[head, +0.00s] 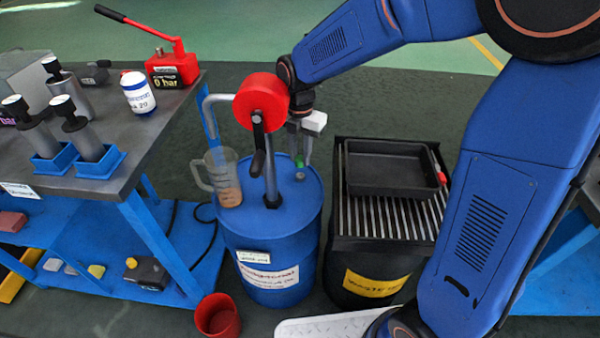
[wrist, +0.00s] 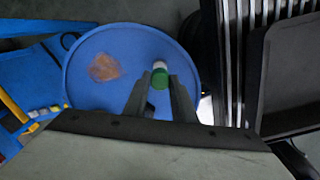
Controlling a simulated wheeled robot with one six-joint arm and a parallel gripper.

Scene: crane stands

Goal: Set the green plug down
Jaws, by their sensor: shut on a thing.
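The green plug (head: 299,161) is small and partly hidden by my gripper (head: 300,148) in the head view. In the wrist view the plug (wrist: 160,86) shows green with a pale end, between the tips of my gripper (wrist: 160,93). My gripper is shut on it and points down over the top of the blue drum (head: 260,278). A small dark spot (head: 300,176), perhaps an opening, shows on the drum top just below the plug. I cannot tell how large the gap to the drum top is.
A red-headed hand pump (head: 260,102) rises from the drum, close left of my gripper. A measuring jug (head: 222,178) with amber liquid stands on the drum's left. A black waste container (head: 385,258) with a grate and dark tray (head: 390,170) stands right. A workbench (head: 125,165) is left.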

